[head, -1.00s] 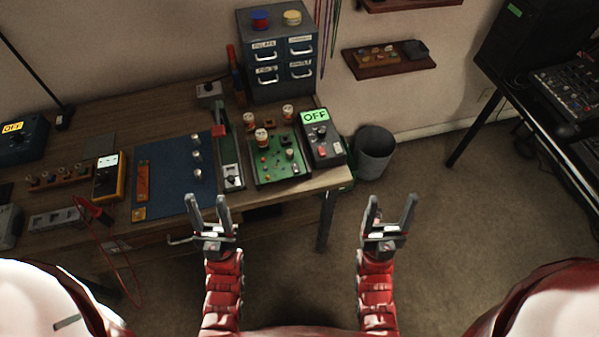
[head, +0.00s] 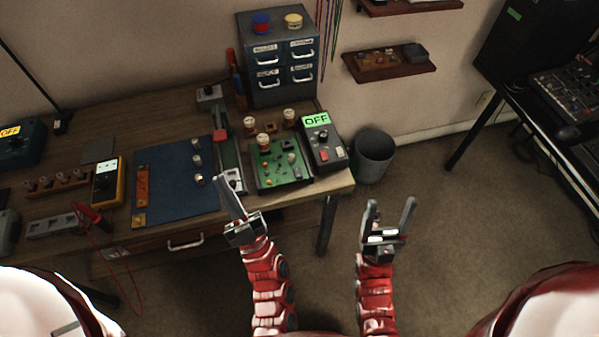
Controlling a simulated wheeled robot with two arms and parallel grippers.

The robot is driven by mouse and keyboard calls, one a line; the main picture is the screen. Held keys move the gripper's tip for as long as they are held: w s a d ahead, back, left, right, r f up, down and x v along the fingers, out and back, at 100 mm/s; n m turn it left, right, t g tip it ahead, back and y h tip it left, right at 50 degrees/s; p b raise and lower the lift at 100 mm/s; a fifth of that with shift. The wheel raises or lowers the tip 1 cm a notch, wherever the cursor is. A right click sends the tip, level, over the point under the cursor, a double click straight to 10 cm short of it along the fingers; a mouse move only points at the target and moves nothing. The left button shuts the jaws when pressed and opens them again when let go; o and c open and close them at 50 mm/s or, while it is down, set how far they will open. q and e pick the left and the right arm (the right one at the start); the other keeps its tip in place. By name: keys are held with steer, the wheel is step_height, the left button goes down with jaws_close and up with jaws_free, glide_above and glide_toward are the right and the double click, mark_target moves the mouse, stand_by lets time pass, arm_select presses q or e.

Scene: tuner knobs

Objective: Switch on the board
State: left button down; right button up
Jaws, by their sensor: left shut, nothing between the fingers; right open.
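The board is a green circuit board (head: 278,170) on the right part of the workbench, with small coloured knobs and parts on it. Right beside it stands a dark grey box (head: 322,150) with a green display reading OFF (head: 316,120), a knob and a red switch (head: 324,155). My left gripper (head: 229,190) is shut and empty, in front of the bench's front edge, below and left of the green board. My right gripper (head: 390,210) is open and empty, over the floor to the right of the bench.
A blue mat (head: 170,185) with several knobs lies left of the board. A yellow multimeter (head: 107,182) lies farther left. A blue drawer cabinet (head: 280,65) stands behind. A grey bin (head: 373,157) stands on the floor right of the bench.

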arm_select(q)
steer(key=w+d+f+m+g+h, duration=0.2)
steer(key=d+f+h, duration=0.3)
steer(key=d, duration=0.4)
steer(key=w+d+f+m+g+h, duration=0.2)
steer(key=d+f+m+g+h, duration=0.2)
steer(key=d+f, duration=0.3)
steer(key=shift+w+d+f+m+g+h, duration=0.25)
steer(key=shift+d+h, duration=0.45)
steer(key=shift+d, duration=0.35)
steer(key=shift+f+b, duration=0.1)
steer(key=shift+b, duration=0.2)
glide_above(299, 174)
steer(key=s, duration=0.2)
steer(key=f, duration=0.3)
steer(key=shift+w+d+f, duration=0.1)
steer(key=shift+w, duration=0.2)
steer(key=shift+w+f, duration=0.1)
steer(key=shift+f, duration=0.8)
